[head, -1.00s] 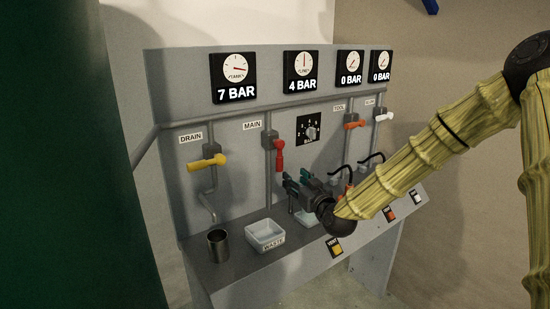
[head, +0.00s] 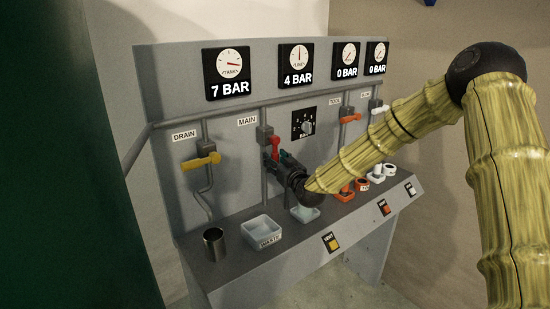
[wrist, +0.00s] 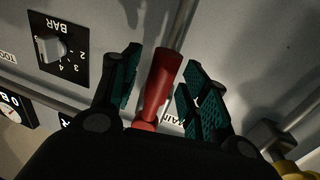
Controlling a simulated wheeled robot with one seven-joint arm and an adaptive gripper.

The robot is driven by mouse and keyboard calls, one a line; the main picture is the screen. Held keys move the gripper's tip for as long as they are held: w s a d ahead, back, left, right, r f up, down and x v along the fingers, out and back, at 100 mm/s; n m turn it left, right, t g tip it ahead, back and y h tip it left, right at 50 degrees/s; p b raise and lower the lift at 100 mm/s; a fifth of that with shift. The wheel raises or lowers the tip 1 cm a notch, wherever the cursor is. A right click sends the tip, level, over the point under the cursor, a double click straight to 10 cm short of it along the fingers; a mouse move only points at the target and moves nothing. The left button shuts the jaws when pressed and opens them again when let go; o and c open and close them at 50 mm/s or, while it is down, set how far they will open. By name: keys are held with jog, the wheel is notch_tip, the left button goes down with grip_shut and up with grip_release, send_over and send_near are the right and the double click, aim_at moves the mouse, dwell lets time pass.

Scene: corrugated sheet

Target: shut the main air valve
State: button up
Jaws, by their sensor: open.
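The main valve's red lever (head: 275,146) hangs down along its vertical pipe under the MAIN label (head: 247,121). My gripper (head: 277,161) is at this lever, with its fingers open. In the wrist view the red lever (wrist: 163,80) stands between the two teal-padded fingers of my gripper (wrist: 161,76), with a visible gap on each side. The lower end of the lever is partly hidden by the gripper in the head view. The gauges above read 7 BAR (head: 230,90) and 4 BAR (head: 299,77).
A yellow DRAIN lever (head: 201,161) is to the left, and a BAR dial (head: 306,125) to the right. An orange lever (head: 350,118) and a white lever (head: 380,109) are farther right. A metal cup (head: 214,243) and a WASTE tray (head: 261,232) stand on the ledge below.

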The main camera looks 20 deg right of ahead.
jog(key=shift+w, duration=0.5)
jog(key=shift+a, duration=0.1)
grip_shut()
